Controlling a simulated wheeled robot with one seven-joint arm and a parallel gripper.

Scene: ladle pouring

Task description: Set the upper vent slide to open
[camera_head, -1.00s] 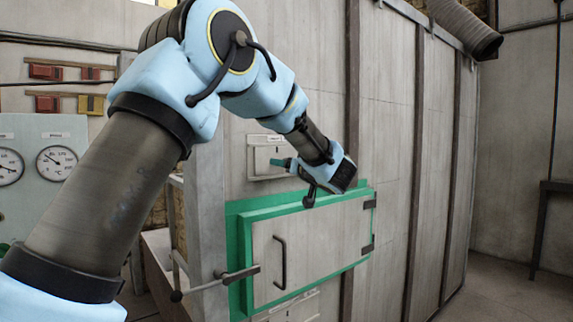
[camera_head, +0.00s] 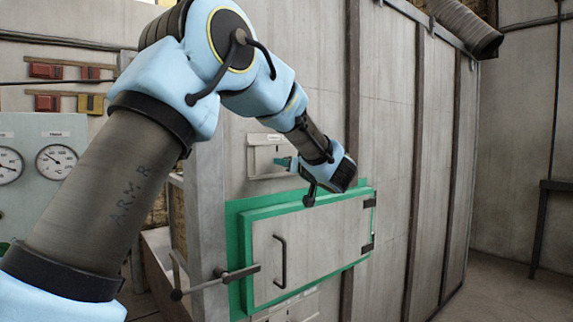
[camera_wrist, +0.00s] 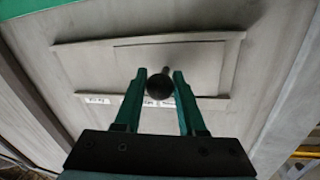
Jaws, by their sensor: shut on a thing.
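The upper vent slide is a pale grey panel (camera_head: 264,160) in a flat frame on the furnace wall, above the green-edged door. My gripper (camera_head: 285,163) is at its right part, fingers pointing left at the panel. In the wrist view the vent slide (camera_wrist: 205,62) lies ahead, with a dark round knob (camera_wrist: 160,87) standing out from it. The two green fingers of my gripper (camera_wrist: 160,78) are shut on this knob, one on each side. White labels (camera_wrist: 97,99) sit along the frame, partly hidden by the fingers. The slide's exact position is hard to tell.
Below is the grey door (camera_head: 310,235) with a green surround, a black handle (camera_head: 280,262) and a latch bar (camera_head: 222,280) sticking out left. A gauge panel (camera_head: 40,165) stands at the far left. The floor at right is clear.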

